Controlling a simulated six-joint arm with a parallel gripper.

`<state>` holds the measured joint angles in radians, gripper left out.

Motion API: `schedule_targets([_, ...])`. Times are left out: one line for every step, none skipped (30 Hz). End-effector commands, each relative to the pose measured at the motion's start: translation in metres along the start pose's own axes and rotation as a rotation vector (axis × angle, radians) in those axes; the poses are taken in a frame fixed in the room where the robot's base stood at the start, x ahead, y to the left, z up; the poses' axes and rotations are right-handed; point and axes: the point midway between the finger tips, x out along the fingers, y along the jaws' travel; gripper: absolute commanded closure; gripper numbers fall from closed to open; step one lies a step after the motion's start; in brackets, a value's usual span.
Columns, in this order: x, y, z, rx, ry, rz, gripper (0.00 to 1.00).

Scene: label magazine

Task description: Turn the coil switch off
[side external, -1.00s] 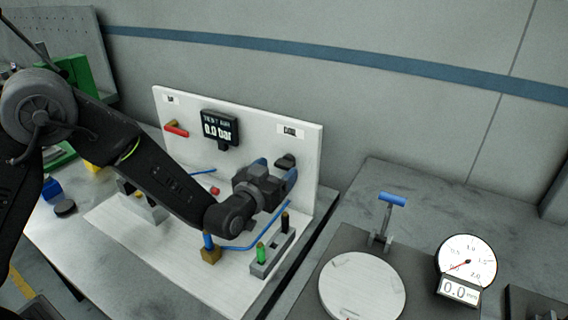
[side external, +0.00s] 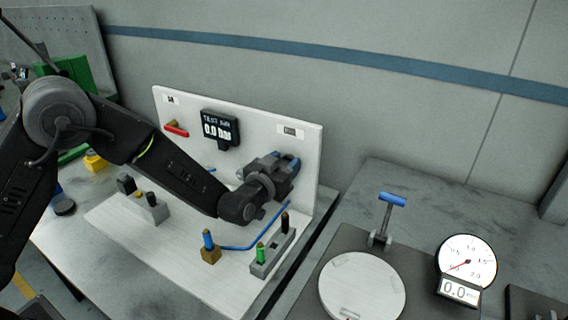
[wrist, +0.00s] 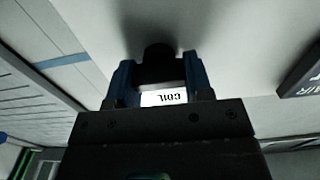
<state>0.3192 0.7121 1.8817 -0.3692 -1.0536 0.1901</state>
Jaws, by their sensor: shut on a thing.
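The coil switch (wrist: 158,58) is a dark knob on the upright white panel (side external: 258,130). In the wrist view it stands between the two blue fingertips, above a white label reading COIL (wrist: 164,98), which appears upside down. My gripper (side external: 287,162) is at the panel's right side and shut on the switch; it also shows in the wrist view (wrist: 152,78). In the side view the gripper hides the switch, so its exact turn angle cannot be told.
A display (side external: 220,128) reading 0.0 bar and a red-handled valve (side external: 176,130) are on the panel's left. A blue hose (side external: 255,243), a grey block with green and black posts (side external: 272,255) and a brass fitting (side external: 210,254) sit below my gripper. A dial gauge (side external: 467,262) stands right.

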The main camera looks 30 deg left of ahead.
Motion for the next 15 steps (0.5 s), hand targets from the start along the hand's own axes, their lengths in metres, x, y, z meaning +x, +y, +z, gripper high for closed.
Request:
schedule_targets([-0.0001,-0.0002,-0.0001,0.0,0.0,0.0,0.65])
schedule_targets([-0.0001,-0.0002,-0.0001,0.0,0.0,-0.001,0.68])
schedule_targets([-0.0001,-0.0002,-0.0001,0.0,0.0,-0.001,0.72])
schedule_targets([-0.0001,-0.0003,-0.0001,0.0,0.0,-0.001,0.75])
schedule_targets([-0.0001,-0.0003,-0.0001,0.0,0.0,-0.001,0.77])
schedule_targets([-0.0001,-0.0003,-0.0001,-0.001,0.0,-0.001,0.77])
schedule_targets([-0.0001,-0.0003,-0.0001,-0.004,0.0,-0.001,0.77])
schedule_targets([-0.0001,-0.0004,-0.0001,-0.012,0.0,-0.001,0.77])
schedule_targets([-0.0001,-0.0005,-0.0001,-0.028,0.0,-0.001,0.77])
schedule_targets([-0.0001,-0.0005,-0.0001,-0.047,0.0,-0.001,0.77])
schedule_targets([0.0,-0.0006,-0.0001,-0.07,0.0,-0.001,0.77])
schedule_targets([0.0,-0.0008,-0.0001,-0.107,0.0,-0.001,0.77])
schedule_targets([0.0,-0.0009,-0.0001,-0.138,0.0,-0.001,0.77])
schedule_targets([0.0001,-0.001,-0.0001,-0.171,0.0,-0.001,0.77])
schedule_targets([0.0001,-0.0012,-0.0001,-0.213,0.0,-0.001,0.77])
